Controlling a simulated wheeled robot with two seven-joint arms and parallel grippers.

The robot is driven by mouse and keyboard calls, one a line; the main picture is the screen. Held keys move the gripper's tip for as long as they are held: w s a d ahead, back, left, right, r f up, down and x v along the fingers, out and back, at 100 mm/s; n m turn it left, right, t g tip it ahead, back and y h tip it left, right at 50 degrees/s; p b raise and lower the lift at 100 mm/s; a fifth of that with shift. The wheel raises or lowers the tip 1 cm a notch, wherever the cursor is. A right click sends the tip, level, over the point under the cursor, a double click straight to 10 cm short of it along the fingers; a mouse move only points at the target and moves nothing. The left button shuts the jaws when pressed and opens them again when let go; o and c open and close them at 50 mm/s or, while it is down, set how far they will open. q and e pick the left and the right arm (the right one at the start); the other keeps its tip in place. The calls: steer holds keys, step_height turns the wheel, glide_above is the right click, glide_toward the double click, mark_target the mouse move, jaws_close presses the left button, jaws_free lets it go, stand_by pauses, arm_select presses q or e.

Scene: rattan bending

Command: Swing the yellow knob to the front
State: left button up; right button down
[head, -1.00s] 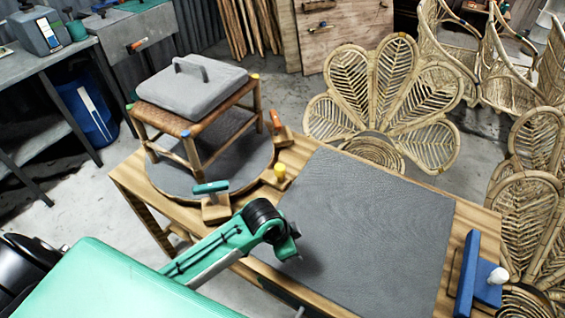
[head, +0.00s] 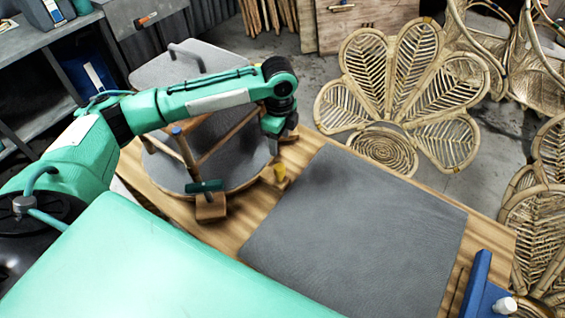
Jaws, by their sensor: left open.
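The yellow knob (head: 280,173) stands on a small wooden block at the right rim of a round grey turntable (head: 165,170). A teal-handled knob (head: 205,187) sits on another block at the turntable's front. A small wooden stool (head: 185,150) with a grey cushion (head: 190,62) stands on the turntable, partly hidden by my left arm. My left gripper (head: 273,128) points down above the turntable's right rim, just behind the yellow knob in the picture and apart from it. It is open, with nothing seen between its fingers. My right gripper is out of view.
A grey mat (head: 355,230) covers the right of the wooden table (head: 220,232) and is bare. A blue clamp-like piece (head: 482,290) with a white knob is at the right end. A rattan chair (head: 410,100) stands behind the table.

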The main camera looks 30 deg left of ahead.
mark_target(279, 167)
arm_select(q)
step_height(279, 167, down, 14)
steer(key=shift+a+r+p, duration=0.1)
steer(key=shift+r+p, duration=0.05)
steer(key=shift+p, duration=0.95)
steer(key=shift+c, duration=0.5)
jaws_close()
